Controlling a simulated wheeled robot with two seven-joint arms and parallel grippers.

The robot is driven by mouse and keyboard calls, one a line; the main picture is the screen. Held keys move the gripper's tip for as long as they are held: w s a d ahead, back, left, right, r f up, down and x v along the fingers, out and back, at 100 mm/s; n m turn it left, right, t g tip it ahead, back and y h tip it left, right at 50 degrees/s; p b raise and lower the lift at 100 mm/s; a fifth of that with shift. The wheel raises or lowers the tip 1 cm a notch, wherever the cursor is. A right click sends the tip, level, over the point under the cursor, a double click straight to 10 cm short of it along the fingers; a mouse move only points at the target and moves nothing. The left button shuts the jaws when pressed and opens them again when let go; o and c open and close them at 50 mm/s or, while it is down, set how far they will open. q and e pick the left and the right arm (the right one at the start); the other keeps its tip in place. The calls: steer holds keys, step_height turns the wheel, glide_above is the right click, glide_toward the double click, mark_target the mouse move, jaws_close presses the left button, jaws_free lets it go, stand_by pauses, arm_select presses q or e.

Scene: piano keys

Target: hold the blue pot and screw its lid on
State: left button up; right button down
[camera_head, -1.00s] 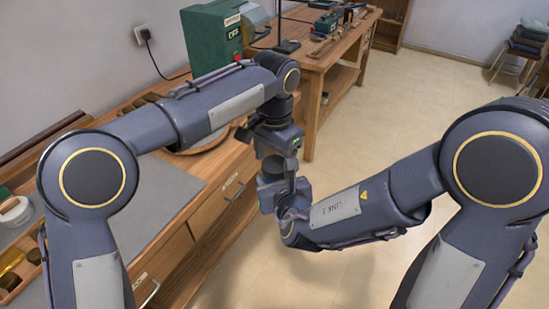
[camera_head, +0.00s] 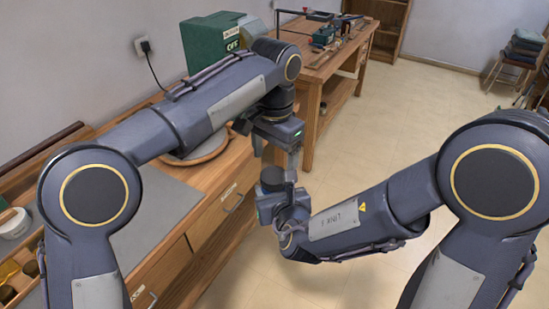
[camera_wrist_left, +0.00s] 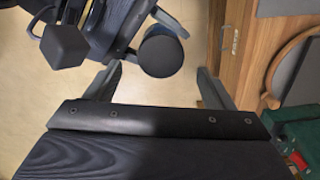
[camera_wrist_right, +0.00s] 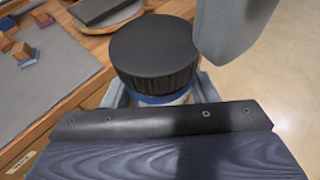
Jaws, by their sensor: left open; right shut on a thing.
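The blue pot (camera_wrist_right: 165,98) is gripped in my right gripper (camera_head: 278,194); only a blue band below its lid shows clearly in the right wrist view. The round black lid (camera_wrist_right: 153,52) sits on top of the pot; how tightly cannot be told. It also shows in the head view (camera_head: 272,177) and the left wrist view (camera_wrist_left: 160,54). My left gripper (camera_head: 277,160) is above the lid, pointing down. Its fingers are open, and the lid shows between and beyond their tips in the left wrist view. One left finger shows close beside the lid in the right wrist view.
A wooden bench with drawers (camera_head: 225,205) runs along the left, carrying a grey mat (camera_head: 165,200) and a round wooden tray (camera_head: 205,150). Small blocks (camera_wrist_right: 22,50) lie on the mat. A green machine (camera_head: 212,42) stands behind. Open floor (camera_head: 390,120) lies to the right.

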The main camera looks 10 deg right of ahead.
mark_target(274, 175)
arm_select(q)
steer(key=shift+c, duration=0.3)
steer(key=shift+w+r+n, duration=0.1)
steer(key=shift+r+n, duration=0.25)
steer(key=shift+n, duration=0.85)
steer(key=n, duration=0.2)
steer(key=r+n, duration=0.1)
steer(key=n, duration=0.1)
steer(key=shift+r, duration=0.1)
steer(key=n, duration=0.1)
steer(key=r+n, duration=0.1)
steer(key=n, duration=0.3)
steer(key=shift+r, duration=0.3)
steer(key=shift+f, duration=4.05)
